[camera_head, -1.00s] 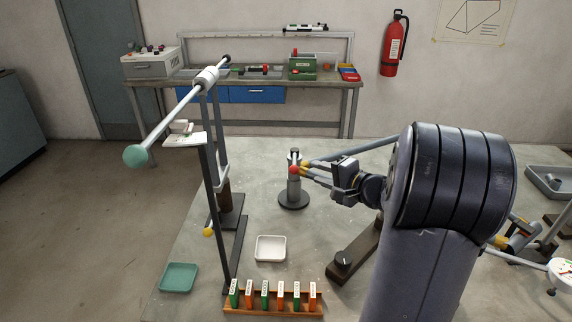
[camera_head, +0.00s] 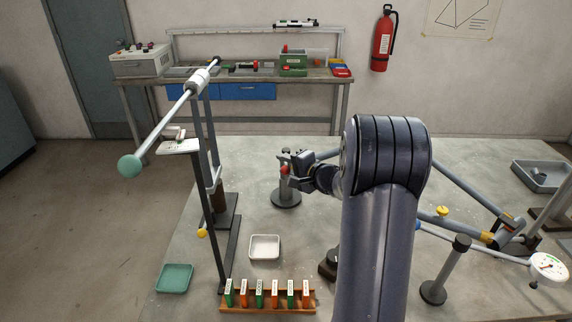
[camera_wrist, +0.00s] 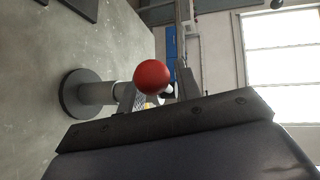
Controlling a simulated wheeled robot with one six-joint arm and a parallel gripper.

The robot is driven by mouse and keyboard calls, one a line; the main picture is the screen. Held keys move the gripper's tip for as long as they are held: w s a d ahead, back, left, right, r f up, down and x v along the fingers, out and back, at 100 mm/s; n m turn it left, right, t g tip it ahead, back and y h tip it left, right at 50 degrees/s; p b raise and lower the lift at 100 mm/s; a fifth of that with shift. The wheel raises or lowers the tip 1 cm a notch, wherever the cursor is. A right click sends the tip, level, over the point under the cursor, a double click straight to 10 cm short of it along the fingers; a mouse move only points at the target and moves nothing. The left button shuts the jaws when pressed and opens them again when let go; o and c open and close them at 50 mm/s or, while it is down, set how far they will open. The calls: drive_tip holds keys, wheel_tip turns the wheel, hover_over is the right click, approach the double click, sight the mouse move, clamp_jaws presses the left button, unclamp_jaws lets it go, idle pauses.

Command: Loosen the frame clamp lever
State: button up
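A red ball knob (camera_head: 284,170), apparently the end of the clamp lever, is at the upper part of a short grey post (camera_head: 286,193) on a round dark base. My gripper (camera_head: 291,163) is at the top of this post, beside the knob. In the wrist view the red knob (camera_wrist: 152,76) appears between my two gripper fingers (camera_wrist: 158,92), which stand apart. I cannot tell whether they touch it. The knob and fingers hide most of the lever. The post (camera_wrist: 97,94) lies to the left there.
A tall stand carries a slanted rod with a teal ball (camera_head: 130,166) at left. A white tray (camera_head: 264,257), a teal tray (camera_head: 174,290) and a rack of colored tags (camera_head: 268,307) are in front. Tubes and a dial gauge (camera_head: 548,267) are at right.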

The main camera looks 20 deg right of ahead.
drive_tip(key=shift+c, duration=0.2)
clamp_jaws()
